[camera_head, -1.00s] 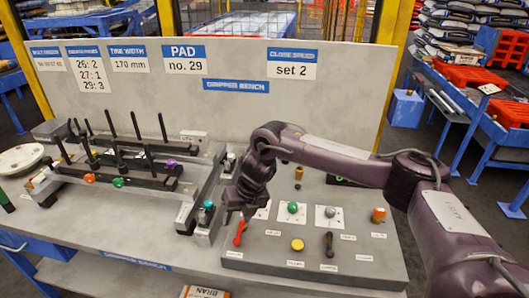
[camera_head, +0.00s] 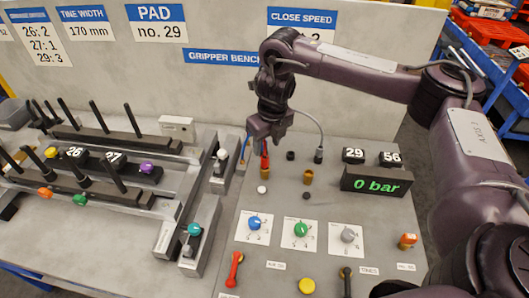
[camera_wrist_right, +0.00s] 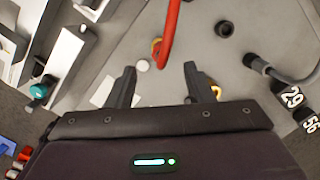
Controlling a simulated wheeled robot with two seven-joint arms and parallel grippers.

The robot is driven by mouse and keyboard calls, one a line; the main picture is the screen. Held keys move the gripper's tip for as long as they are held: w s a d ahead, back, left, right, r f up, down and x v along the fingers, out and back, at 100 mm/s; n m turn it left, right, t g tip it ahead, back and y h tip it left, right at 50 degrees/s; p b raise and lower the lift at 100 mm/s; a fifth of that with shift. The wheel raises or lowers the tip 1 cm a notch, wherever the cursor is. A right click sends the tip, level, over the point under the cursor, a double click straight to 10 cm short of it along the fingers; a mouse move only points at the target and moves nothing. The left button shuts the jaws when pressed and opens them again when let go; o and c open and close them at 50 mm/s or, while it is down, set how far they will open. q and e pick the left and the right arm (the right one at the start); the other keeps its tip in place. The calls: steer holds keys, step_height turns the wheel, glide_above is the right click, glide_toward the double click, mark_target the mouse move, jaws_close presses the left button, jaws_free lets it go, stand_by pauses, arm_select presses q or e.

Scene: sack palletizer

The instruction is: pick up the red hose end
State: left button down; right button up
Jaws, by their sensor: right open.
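The red hose end (camera_head: 265,162) stands near the back of the grey panel, just below my right gripper (camera_head: 269,135). In the right wrist view the red hose (camera_wrist_right: 171,30) runs down from the top edge to a brass-coloured fitting, ahead of my gripper's fingers. My right gripper (camera_wrist_right: 160,80) is open, its two dark fingers apart with nothing between them. The hose is in line with the gap between the fingers, beyond their tips in the picture. My left gripper is not in view.
A grey hose with a black end (camera_head: 319,155) stands right of the red one, beside a brass fitting (camera_head: 308,177). A display reading 0 bar (camera_head: 377,185) is farther right. Knobs (camera_head: 301,230) and a red lever (camera_head: 235,268) are in front. A fork rig (camera_head: 90,160) fills the left.

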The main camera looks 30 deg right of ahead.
mark_target(265, 157)
steer(key=shift+a+f, duration=0.1)
steer(key=shift+f, duration=0.85)
steer(key=shift+f+b, duration=0.3)
steer(key=shift+f, duration=0.05)
steer(key=f, duration=0.2)
steer(key=w+f, duration=0.1)
steer(key=f, duration=0.1)
steer(key=shift+b, duration=0.4)
steer(key=shift+w+f, duration=0.1)
steer(key=shift+f, duration=0.35)
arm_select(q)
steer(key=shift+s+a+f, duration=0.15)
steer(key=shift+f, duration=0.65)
arm_select(e)
steer(key=shift+c, duration=0.7)
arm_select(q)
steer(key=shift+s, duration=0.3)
arm_select(e)
jaws_close()
